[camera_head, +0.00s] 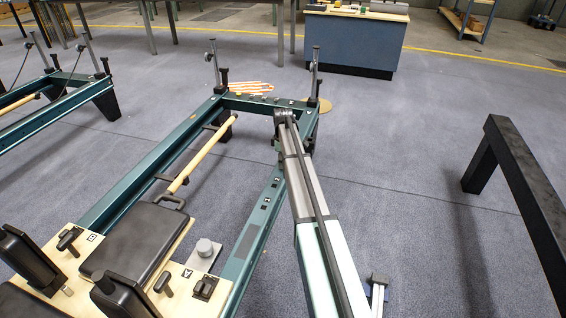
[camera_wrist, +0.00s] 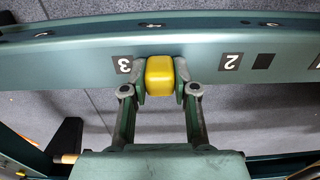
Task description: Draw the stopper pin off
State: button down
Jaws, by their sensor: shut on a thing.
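The stopper pin (camera_wrist: 160,73) shows in the wrist view as a yellow, rounded block-shaped head against the teal frame rail (camera_wrist: 205,72). It sits just beside the black label with a 3, with the 2 label further right; both read upside down. My gripper (camera_wrist: 160,80) has one finger on each side of the yellow head and is shut on it. Any shaft behind the head is hidden, so I cannot tell how deep it sits in the rail. In the head view the same reformer's right rail (camera_head: 250,240) runs beside my arm, and the pin cannot be made out.
A black padded carriage (camera_head: 138,240) and a wooden bar (camera_head: 205,152) lie inside the frame. Another reformer (camera_head: 50,115) stands left. A black beam (camera_head: 525,185) stands right, with open floor (camera_head: 410,180) between. A workbench (camera_head: 352,45) is at the back.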

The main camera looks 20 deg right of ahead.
jog(key=shift+r+p, duration=2.15)
jog(key=shift+r, duration=0.6)
